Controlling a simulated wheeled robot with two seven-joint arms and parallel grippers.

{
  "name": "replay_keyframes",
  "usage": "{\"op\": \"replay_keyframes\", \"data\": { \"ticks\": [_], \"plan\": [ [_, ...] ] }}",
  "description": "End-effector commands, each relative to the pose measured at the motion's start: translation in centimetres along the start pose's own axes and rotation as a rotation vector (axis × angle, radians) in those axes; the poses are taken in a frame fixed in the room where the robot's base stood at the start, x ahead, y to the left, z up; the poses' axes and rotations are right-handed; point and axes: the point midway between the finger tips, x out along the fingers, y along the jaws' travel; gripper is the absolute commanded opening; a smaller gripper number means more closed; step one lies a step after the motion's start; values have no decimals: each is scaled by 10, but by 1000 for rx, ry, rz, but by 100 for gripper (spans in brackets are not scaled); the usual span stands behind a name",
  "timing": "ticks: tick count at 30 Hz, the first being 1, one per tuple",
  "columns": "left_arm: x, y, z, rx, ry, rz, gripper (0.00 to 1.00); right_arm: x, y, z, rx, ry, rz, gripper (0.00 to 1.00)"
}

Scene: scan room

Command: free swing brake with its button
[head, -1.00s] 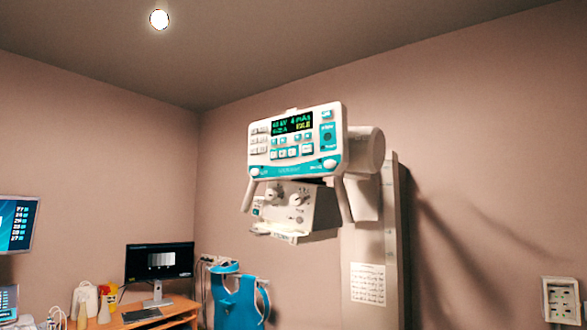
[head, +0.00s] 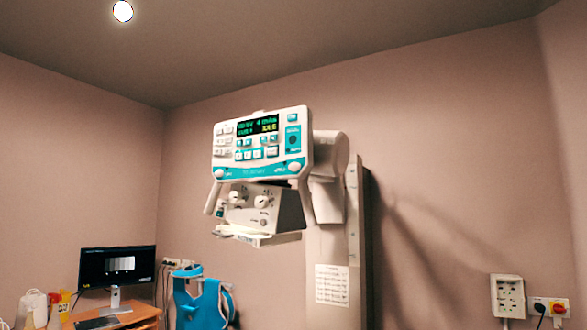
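The X-ray tube head's control panel (head: 262,147) hangs high on a column (head: 335,262) in the middle of the head view. It is white and teal, with a lit display (head: 258,126), rows of small buttons and a round white knob at each lower corner. Two handles point down from its lower corners. Below it is the white collimator box (head: 258,212) with two round knobs. I cannot tell which button is the swing brake's, as the labels are too small to read. Neither of my grippers is in view.
A desk with a monitor (head: 117,266) stands at the lower left. Blue aprons (head: 203,303) hang beside it. A wall box (head: 508,296) and a socket with a red knob (head: 559,309) are at the lower right. The air around the panel looks free.

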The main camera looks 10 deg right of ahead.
Motion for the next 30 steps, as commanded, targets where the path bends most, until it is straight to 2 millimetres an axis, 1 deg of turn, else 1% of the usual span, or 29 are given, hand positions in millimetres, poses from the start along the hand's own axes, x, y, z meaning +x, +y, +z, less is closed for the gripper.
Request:
{"op": "replay_keyframes", "data": {
  "ticks": [1,4,5,30],
  "plan": [
    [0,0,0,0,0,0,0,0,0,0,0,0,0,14],
    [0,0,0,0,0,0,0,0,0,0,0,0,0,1],
    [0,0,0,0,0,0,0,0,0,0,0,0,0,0],
    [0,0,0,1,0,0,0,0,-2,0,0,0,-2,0]
  ]
}}
